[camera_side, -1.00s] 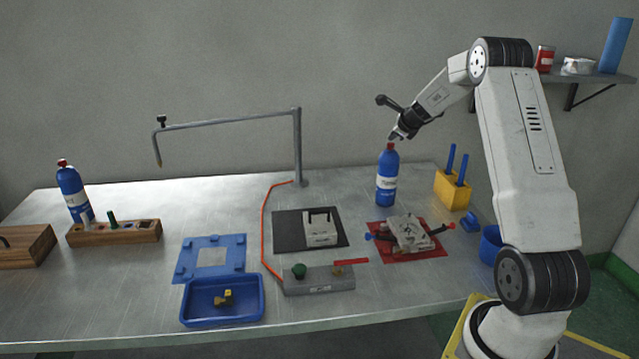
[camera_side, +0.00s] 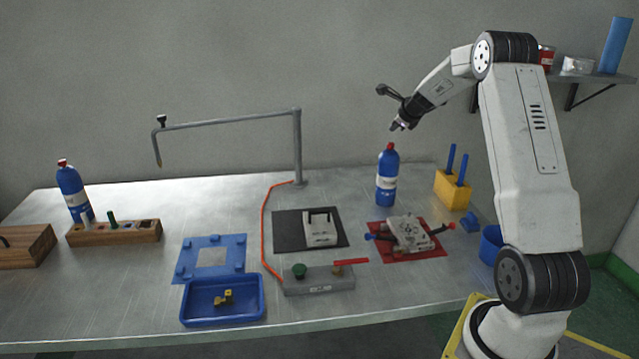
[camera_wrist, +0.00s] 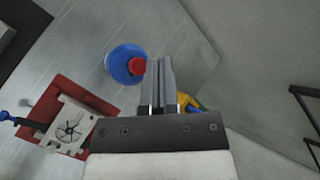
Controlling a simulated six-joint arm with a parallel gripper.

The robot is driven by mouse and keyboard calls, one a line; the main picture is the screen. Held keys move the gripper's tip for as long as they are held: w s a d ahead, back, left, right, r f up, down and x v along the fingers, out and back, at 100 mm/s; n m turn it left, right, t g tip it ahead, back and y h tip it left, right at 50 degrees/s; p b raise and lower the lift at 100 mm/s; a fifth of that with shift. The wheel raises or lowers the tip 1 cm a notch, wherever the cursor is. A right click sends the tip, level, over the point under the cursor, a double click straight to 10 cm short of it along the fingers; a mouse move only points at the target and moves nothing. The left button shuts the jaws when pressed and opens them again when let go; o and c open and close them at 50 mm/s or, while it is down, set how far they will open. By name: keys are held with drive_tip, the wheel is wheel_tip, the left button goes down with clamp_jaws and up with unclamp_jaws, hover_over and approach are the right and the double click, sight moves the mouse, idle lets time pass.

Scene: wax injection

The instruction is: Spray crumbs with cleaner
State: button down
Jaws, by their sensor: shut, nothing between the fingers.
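A blue bottle with a red cap and white label (camera_side: 387,176) stands upright on the table, right of the middle. My gripper (camera_side: 395,127) is above it, a little to its right, shut and apart from the cap. In the wrist view the bottle (camera_wrist: 125,66) is seen from above, left of my shut fingers (camera_wrist: 159,62). A second blue bottle with a red cap (camera_side: 72,190) stands at the far left. I cannot read which bottle holds cleaner, and I cannot make out crumbs.
A metal mould on a red mat (camera_side: 386,252) lies in front of the near bottle. A yellow block with blue rods (camera_side: 452,190) stands to its right. A bent grey pipe (camera_side: 297,150), a blue tray (camera_side: 187,308) and a wooden rack (camera_side: 110,233) are further left.

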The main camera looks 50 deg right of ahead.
sight(393, 145)
drive_tip(key=shift+r, duration=1.95)
idle(1.1)
wheel_tip(393, 145, up, 3)
drive_tip(key=shift+f, duration=0.1)
drive_tip(key=shift+f, duration=0.2)
drive_tip(key=shift+f, duration=4.2)
drive_tip(key=shift+f, duration=0.6)
